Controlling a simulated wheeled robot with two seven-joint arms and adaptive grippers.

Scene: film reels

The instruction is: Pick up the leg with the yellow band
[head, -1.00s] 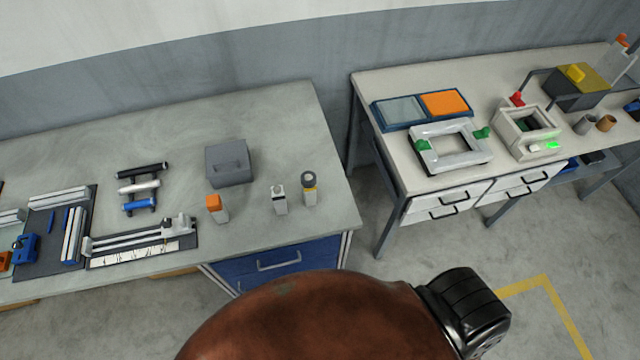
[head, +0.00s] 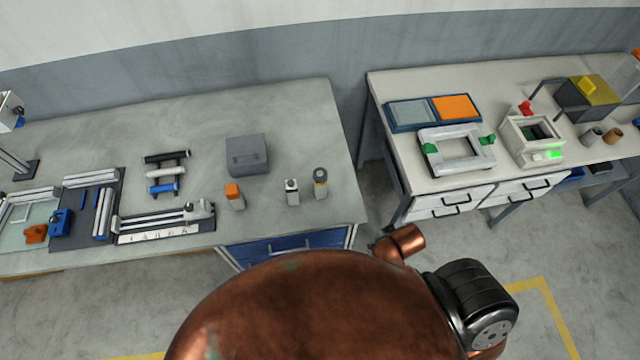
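A small grey leg with a yellow band (head: 320,184) stands upright near the right end of the left workbench. Its top is dark. A similar pale grey piece with a dark spot on top (head: 292,191) stands just left of it, and a pale piece with an orange top (head: 235,196) stands farther left. Neither of my grippers is in the head view. A large brown rounded part and a black joint fill the bottom middle of the view.
The left workbench (head: 290,115) also holds a grey box (head: 247,155), a rack of rollers (head: 166,172) and a splicer-like tool (head: 165,222). A gap separates it from the right bench, which bears a blue tray (head: 407,127) and a light grey frame (head: 430,165).

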